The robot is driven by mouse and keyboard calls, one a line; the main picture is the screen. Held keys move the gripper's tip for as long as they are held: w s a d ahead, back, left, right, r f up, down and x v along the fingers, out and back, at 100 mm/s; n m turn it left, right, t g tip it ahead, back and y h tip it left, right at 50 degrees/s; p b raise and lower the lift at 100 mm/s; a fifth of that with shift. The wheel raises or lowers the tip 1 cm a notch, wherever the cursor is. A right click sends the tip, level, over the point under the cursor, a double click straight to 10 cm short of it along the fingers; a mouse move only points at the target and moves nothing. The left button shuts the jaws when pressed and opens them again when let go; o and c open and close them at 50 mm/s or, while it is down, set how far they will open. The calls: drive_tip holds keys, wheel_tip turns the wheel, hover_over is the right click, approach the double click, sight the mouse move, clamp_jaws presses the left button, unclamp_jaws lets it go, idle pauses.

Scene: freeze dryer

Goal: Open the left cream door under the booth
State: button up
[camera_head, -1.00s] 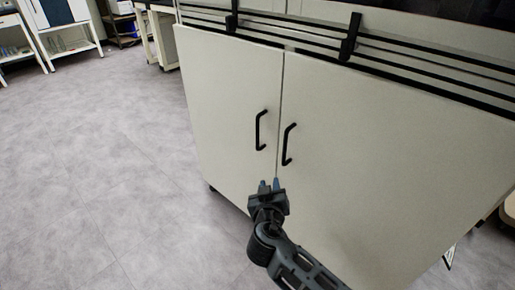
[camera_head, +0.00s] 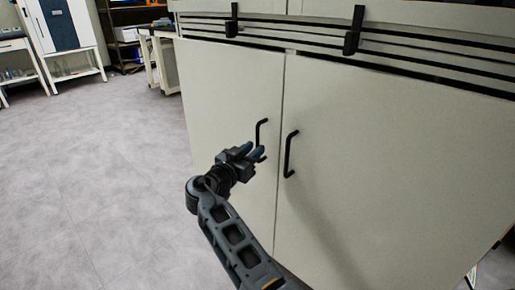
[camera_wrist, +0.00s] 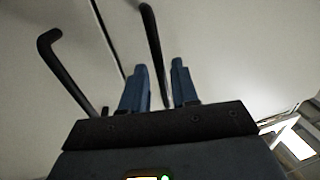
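The left cream door (camera_head: 225,90) is closed, flush with the right cream door (camera_head: 390,150) at a narrow seam. Its black bar handle (camera_head: 259,132) stands near the seam, its lower part partly hidden by my gripper. My gripper (camera_head: 254,151) is at this handle, reaching from the lower left. In the wrist view my gripper (camera_wrist: 160,84) has its two blue fingers apart. The left door's handle (camera_wrist: 153,45) runs down into the gap between them; I cannot tell whether either finger touches it.
The right door's handle (camera_head: 289,154) is close beside, right of the seam; it also shows in the wrist view (camera_wrist: 68,70). Black rails (camera_head: 340,45) run above the doors. The grey floor (camera_head: 100,180) left of the cabinet is clear.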

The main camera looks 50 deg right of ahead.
drive_tip(key=shift+x, duration=1.5)
drive_tip(key=shift+c, duration=0.2)
clamp_jaws()
